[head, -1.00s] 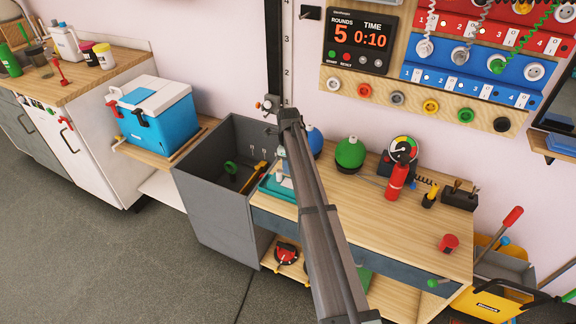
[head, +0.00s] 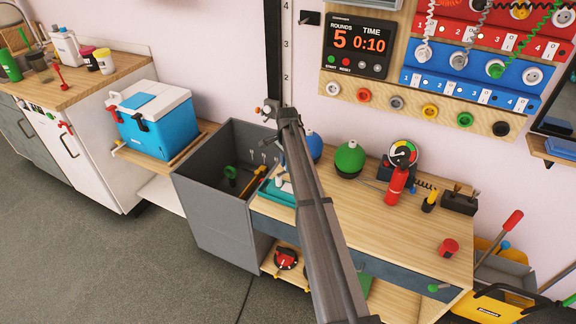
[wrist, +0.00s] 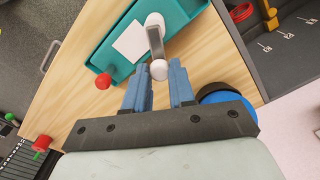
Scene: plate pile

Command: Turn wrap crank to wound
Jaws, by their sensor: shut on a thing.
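The teal wrap unit (wrist: 190,12) lies on the wooden bench, with a pale label and a red knob (wrist: 103,82) at one end. Its crank has a white hub (wrist: 154,19), a grey arm (wrist: 155,42) and a white round knob (wrist: 159,70). In the wrist view the blue fingers of my gripper (wrist: 160,84) stand on either side of the white knob, shut on it. In the head view the teal unit (head: 268,194) shows only partly beside my arm, which hides the gripper and most of the crank.
A grey bin (head: 205,205) stands left of the bench (head: 390,240). A blue round thing (wrist: 222,96) is close to the fingers. A green round vessel (head: 349,160), a red cylinder with a gauge (head: 396,188) and a red knob (head: 448,247) stand further right.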

